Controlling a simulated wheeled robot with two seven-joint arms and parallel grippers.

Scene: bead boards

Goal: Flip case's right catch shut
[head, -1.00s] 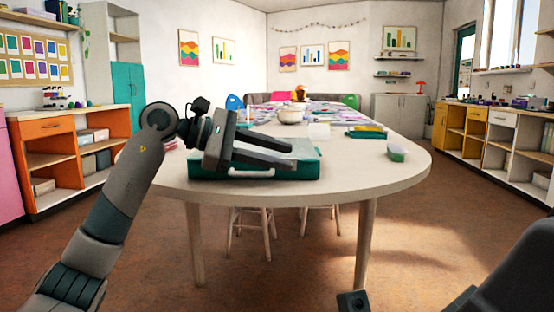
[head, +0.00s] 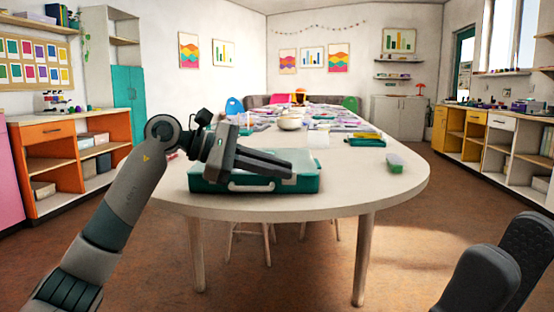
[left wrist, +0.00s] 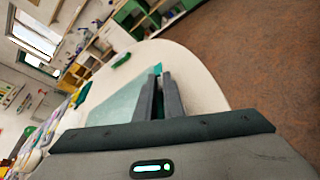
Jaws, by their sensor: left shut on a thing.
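The teal case (head: 215,186) lies closed on the white table, its pale handle (head: 250,187) on the front side. My left gripper (head: 291,172) reaches over the lid from the left, fingertips at the front edge right of the handle. Its two fingers are close together, with a sliver of teal between the tips in the left wrist view (left wrist: 158,82). The fingertips cover the right catch, so its position cannot be seen. The clear lid (left wrist: 118,102) shows beside the fingers there.
Behind the case are a white bowl (head: 289,123), a green tray (head: 365,141) and many craft items.

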